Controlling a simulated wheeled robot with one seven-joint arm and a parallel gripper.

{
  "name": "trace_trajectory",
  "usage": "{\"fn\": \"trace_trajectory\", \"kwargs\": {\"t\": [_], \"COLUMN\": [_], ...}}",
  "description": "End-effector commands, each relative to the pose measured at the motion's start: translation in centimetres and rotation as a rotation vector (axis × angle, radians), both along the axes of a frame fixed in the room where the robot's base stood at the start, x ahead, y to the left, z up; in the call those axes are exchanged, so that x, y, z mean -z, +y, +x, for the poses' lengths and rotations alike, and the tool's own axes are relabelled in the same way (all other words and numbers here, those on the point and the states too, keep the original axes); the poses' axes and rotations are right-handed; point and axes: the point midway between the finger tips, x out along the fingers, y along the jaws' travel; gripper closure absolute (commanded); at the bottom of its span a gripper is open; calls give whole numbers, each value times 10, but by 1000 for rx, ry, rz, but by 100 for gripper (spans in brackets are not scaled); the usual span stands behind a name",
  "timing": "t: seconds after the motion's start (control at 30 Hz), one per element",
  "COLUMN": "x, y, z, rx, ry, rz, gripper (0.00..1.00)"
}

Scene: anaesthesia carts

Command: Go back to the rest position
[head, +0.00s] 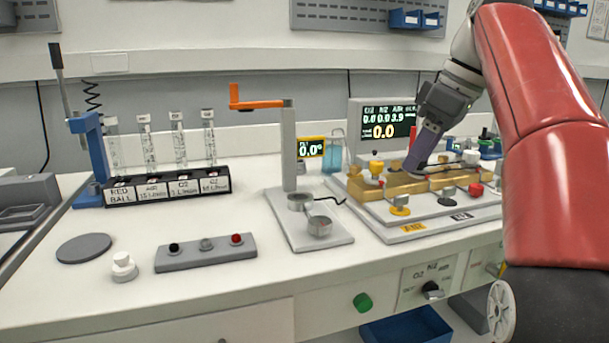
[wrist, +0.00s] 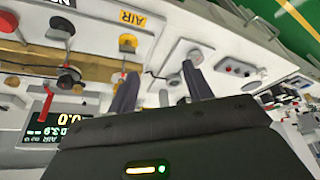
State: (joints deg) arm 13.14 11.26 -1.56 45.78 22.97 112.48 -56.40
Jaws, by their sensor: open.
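My gripper (head: 413,165) is at the right in the head view, pointing down over the brass valve block (head: 375,187). Its two dark fingers overlap the block there, and I cannot tell whether they touch it. In the wrist view my gripper (wrist: 160,73) shows its fingers spread apart with nothing between them. My red arm comes in from the right and hides part of the bench.
A monitor (head: 381,122) stands behind the block. A grey stand with an orange crank (head: 258,103) is left of it. A rack of glass tubes (head: 166,188) and a blue lever press (head: 90,150) stand further left.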

Motion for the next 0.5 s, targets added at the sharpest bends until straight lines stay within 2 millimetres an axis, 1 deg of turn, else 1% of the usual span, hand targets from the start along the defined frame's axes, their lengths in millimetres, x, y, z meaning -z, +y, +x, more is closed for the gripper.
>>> {"fn": "trace_trajectory", "kwargs": {"t": [0.27, 0.37, 0.5], "x": [10, 19, 36], "y": [8, 11, 17], "z": [-12, -19, -34], "rx": [112, 173, 273], "ry": [7, 11, 15], "rz": [7, 8, 10], "gripper": [50, 50, 50]}}
